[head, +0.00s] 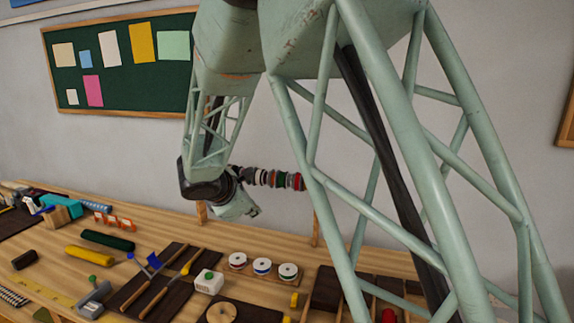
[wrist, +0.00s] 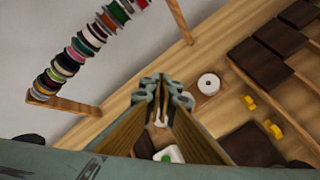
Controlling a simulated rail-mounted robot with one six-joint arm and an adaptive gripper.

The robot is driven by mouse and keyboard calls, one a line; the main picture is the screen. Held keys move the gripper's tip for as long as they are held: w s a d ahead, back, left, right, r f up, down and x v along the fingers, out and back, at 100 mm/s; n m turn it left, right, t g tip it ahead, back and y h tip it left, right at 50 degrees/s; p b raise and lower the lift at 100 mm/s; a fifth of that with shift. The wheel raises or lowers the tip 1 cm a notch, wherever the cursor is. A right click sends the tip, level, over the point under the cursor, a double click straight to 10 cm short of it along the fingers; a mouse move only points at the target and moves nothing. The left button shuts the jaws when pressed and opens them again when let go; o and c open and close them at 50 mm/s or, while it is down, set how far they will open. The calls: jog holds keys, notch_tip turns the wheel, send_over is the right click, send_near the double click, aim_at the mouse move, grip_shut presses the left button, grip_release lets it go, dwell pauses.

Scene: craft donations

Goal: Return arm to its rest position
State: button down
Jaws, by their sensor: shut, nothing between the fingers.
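My gripper (head: 252,211) hangs above the wooden workbench at the end of my pale green arm, in front of the wall. It is small in the head view. In the wrist view my gripper (wrist: 164,92) has its fingertips together, with nothing seen held between them. The gripper is above the bench top and apart from the things on it. My arm's lattice links cover the middle and right of the head view and hide part of the bench.
A rod of coloured spools (head: 268,179) hangs behind my gripper, also in the wrist view (wrist: 80,50). Below are a white box with a green button (head: 208,283), several small spools, tools on dark mats, and yellow and green rolls (head: 107,240). A pinboard (head: 120,60) hangs on the wall.

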jog(key=s+d+r+m+h+p, duration=0.1)
jog(key=s+d+r, duration=0.1)
jog(key=d+r, duration=0.7)
jog(key=s+d+r+m+h+p, duration=0.1)
jog(key=s+d+r, duration=0.2)
jog(key=d+r, duration=0.6)
jog(key=s+d+r+m+g, duration=0.1)
jog(key=s+d+r, duration=0.1)
jog(key=s+d, duration=0.3)
jog(key=s+d+r+m, duration=0.2)
jog(key=s+d, duration=0.1)
jog(key=d, duration=0.4)
jog(key=s+d+f+m+g+b, duration=0.15)
jog(key=s+d+m, duration=0.25)
jog(key=s, duration=0.7)
jog(key=s+d+f+m+g, duration=0.2)
jog(key=s+d+m, duration=0.25)
jog(key=s, duration=0.65)
jog(key=s+a+f+m+y+b, duration=0.1)
jog(key=s+a+f+m, duration=0.1)
jog(key=s, duration=0.5)
jog(key=s+a+f+m+y+b, duration=0.1)
jog(key=s+a+f+m+y, duration=0.1)
jog(key=s+m, duration=0.2)
jog(key=s+a+f+m+y+b, duration=0.1)
jog(key=s+m, duration=0.3)
jog(key=s, duration=0.6)
jog(key=shift+s+a+f+g+y, duration=0.4)
jog(key=shift+a+f+y, duration=0.2)
jog(key=shift+a+f, duration=0.2)
